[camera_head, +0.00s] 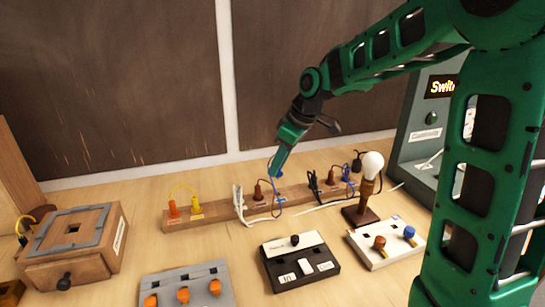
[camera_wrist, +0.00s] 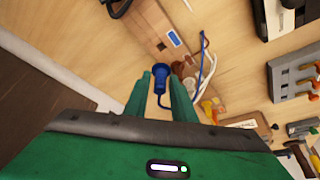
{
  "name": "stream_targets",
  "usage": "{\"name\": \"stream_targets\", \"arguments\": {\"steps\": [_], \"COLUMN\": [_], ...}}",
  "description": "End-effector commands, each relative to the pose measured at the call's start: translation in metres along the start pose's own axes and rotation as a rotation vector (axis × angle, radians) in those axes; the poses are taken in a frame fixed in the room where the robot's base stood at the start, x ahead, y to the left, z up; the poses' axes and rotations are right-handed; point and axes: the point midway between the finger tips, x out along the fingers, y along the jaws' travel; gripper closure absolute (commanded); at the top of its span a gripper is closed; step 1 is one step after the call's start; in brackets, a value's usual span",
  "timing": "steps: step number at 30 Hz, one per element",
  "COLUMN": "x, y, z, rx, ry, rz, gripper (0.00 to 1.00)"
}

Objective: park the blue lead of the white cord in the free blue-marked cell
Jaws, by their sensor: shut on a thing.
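My gripper (camera_head: 279,172) is low over the wooden rail (camera_head: 222,210), shut on the blue lead. In the wrist view the blue lead's plug (camera_wrist: 159,79) sits between the two fingers of my gripper (camera_wrist: 160,74), its blue wire curling below. The wooden rail (camera_wrist: 137,25) runs beyond the plug, with a blue mark (camera_wrist: 174,40) on it and a small dark opening beside the mark. The plug's tip appears apart from this opening. The white cord (camera_head: 239,203) hangs over the rail, left of a brown lead (camera_head: 258,190). Depth between plug and rail is hard to tell.
Orange and yellow leads (camera_head: 184,208) stand at the rail's left end. A dark wall is behind.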

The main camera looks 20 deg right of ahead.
Motion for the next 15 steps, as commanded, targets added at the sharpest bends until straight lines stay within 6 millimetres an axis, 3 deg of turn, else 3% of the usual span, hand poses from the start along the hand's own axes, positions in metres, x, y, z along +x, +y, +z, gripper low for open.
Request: {"name": "stream_targets", "arguments": {"steps": [15], "x": [0.025], "y": [0.006], "z": [0.011], "rx": [0.007], "ry": [-0.003], "rz": [-0.001], "gripper": [0.98]}}
